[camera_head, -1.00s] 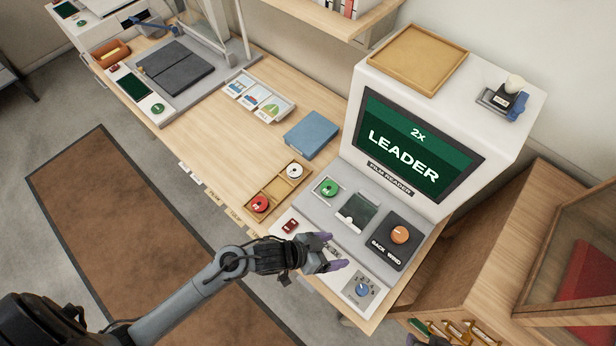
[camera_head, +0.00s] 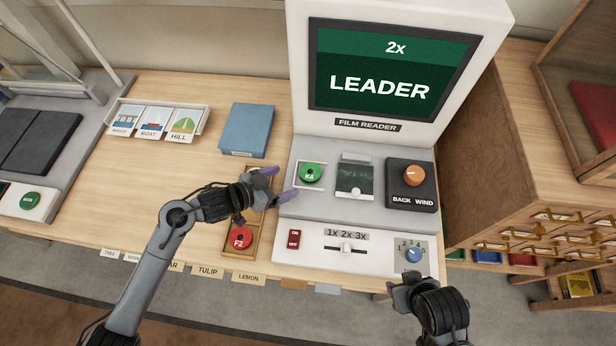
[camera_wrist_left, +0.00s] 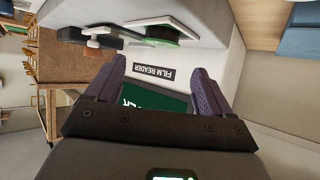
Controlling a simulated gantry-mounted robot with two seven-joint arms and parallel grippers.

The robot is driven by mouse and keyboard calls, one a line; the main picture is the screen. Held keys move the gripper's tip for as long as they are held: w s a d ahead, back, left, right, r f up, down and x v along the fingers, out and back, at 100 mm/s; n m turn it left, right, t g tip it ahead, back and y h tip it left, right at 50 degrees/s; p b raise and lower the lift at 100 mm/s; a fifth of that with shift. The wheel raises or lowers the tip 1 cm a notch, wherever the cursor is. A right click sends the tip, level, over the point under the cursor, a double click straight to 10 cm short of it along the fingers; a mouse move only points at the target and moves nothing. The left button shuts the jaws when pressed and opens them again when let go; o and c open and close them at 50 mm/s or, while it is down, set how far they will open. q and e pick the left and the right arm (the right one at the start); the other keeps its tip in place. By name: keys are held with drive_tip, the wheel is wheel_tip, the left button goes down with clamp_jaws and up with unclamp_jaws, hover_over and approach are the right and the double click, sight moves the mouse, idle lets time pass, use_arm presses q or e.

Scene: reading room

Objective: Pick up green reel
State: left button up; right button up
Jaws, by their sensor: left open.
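The green reel (camera_head: 311,173) sits on a square plate at the left of the film reader's deck (camera_head: 309,206). In the left wrist view the green reel (camera_wrist_left: 158,42) shows edge-on at the top, beyond the fingers. My left gripper (camera_head: 272,184) is open and empty, just left of the reel and apart from it, fingers pointing at the reader. It also shows in the left wrist view (camera_wrist_left: 160,90). My right gripper (camera_head: 402,290) is at the front right of the reader near the blue knob; its fingers are too unclear to tell their state.
The reader screen (camera_head: 390,75) stands behind the deck. The red reel (camera_head: 239,239) lies in a wooden tray under my left arm. An orange knob (camera_head: 414,176) and blue knob (camera_head: 413,255) are on the right. A blue box (camera_head: 247,130) lies behind left. The desk's middle left is clear.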

sight(310, 171)
use_arm(q)
drive_tip(key=x, duration=0.5)
drive_tip(key=shift+r+b, duration=0.1)
drive_tip(key=shift+b, duration=0.3)
drive_tip(key=shift+w+d, duration=0.2)
drive_tip(key=shift+w, duration=0.05)
drive_tip(key=shift+b+x, duration=0.7)
drive_tip(key=shift+x, duration=1.7)
drive_tip(key=shift+a, duration=0.1)
drive_tip(key=c, duration=0.8)
drive_tip(key=shift+c, duration=0.2)
